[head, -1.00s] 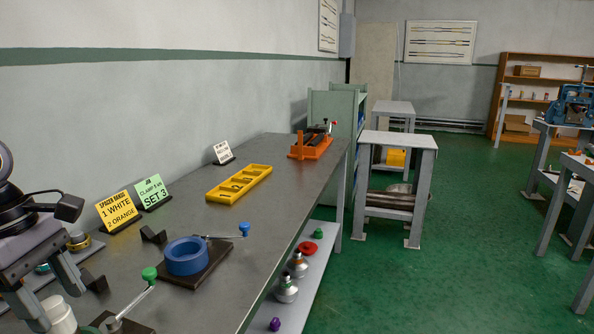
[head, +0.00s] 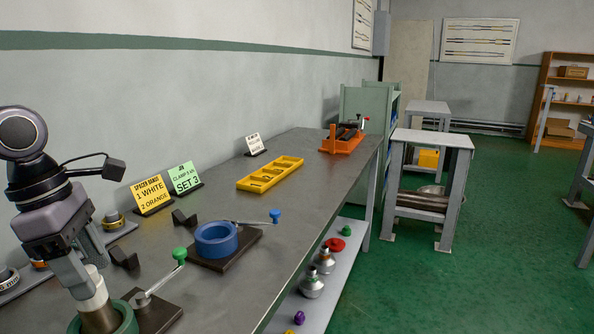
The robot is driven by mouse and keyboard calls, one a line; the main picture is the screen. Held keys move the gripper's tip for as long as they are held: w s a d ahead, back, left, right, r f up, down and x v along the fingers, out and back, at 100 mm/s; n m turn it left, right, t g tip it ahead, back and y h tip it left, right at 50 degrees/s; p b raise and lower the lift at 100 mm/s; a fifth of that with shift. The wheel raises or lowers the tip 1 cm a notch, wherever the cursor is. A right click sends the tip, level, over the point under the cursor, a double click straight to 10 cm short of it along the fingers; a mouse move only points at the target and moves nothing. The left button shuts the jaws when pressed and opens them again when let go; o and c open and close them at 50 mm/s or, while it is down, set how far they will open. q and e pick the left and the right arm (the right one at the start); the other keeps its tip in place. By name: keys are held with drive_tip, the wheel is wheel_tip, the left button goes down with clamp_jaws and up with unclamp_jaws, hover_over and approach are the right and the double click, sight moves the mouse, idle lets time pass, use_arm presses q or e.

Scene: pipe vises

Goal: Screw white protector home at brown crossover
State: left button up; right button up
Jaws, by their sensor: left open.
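The white protector (head: 93,297) is at the lower left in the head view, standing upright on top of the brown crossover (head: 103,321). The crossover stands inside a green ring-shaped vise (head: 128,322) and is cut off by the bottom edge. My left gripper (head: 90,274) comes down from above, open, with its fingers at the upper part of the protector. The near finger hides part of the protector, and I cannot tell whether the fingers touch it. I cannot see how far the protector sits on the crossover's thread. My right gripper is not in view.
A blue vise (head: 216,240) stands beside the green one, with a green-knobbed handle (head: 164,272) between them. A yellow tray (head: 270,174) and an orange vise (head: 342,142) are farther along the bench. Yellow (head: 151,194) and green (head: 184,178) signs stand at the back.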

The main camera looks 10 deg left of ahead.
use_arm(q)
drive_tip(key=shift+a+f+n+b, duration=0.1)
drive_tip(key=shift+f+n+b, duration=0.1)
drive_tip(key=shift+n+b, duration=0.65)
drive_tip(key=shift+w+r+n+t+y+b, duration=0.1)
drive_tip(key=shift+n+t+b, duration=0.1)
drive_tip(key=shift+n, duration=0.4)
drive_tip(key=shift+s+r+n+t+y+b, duration=0.1)
drive_tip(key=shift+n+b, duration=0.1)
drive_tip(key=shift+n, duration=0.35)
drive_tip(key=shift+w+r+n+t+y+b, duration=0.1)
drive_tip(key=shift+n+b, duration=0.1)
drive_tip(key=shift+n, duration=0.4)
clamp_jaws()
drive_tip(key=shift+a, duration=0.1)
drive_tip(key=shift+m+g+p, duration=0.3)
drive_tip(key=shift+m+p, duration=1.05)
drive_tip(key=shift+m, duration=1.05)
drive_tip(key=shift+p, duration=0.35)
